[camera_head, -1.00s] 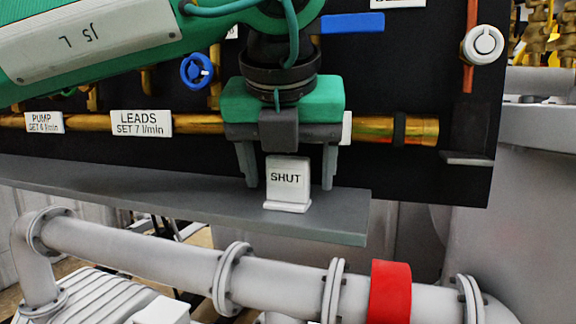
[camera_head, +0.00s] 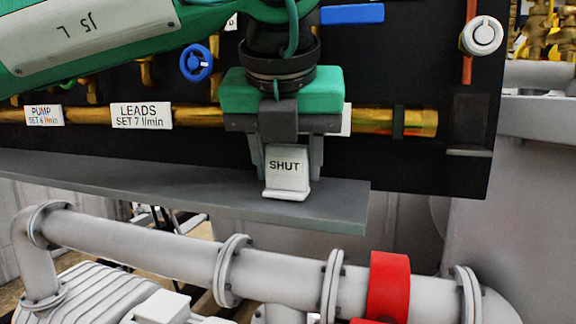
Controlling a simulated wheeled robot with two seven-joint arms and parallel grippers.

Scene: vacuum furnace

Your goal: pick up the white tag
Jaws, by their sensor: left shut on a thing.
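The white tag (camera_head: 287,172) reads "SHUT" and has a small foot along its bottom. It is at the grey shelf (camera_head: 120,180), near the front edge and toward the right end; I cannot tell whether its foot still touches the shelf. My left gripper (camera_head: 288,165) comes down from above with its green and dark grey body over the tag. Its two grey fingers are closed in on the left and right sides of the tag. My right gripper is not in view.
Behind is a black panel (camera_head: 400,165) with a brass pipe (camera_head: 365,121), a "LEADS" label (camera_head: 141,115), a blue wheel (camera_head: 196,63) and a blue lever (camera_head: 351,14). Below the shelf runs a grey flanged pipe (camera_head: 140,245) with a red band (camera_head: 388,287).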

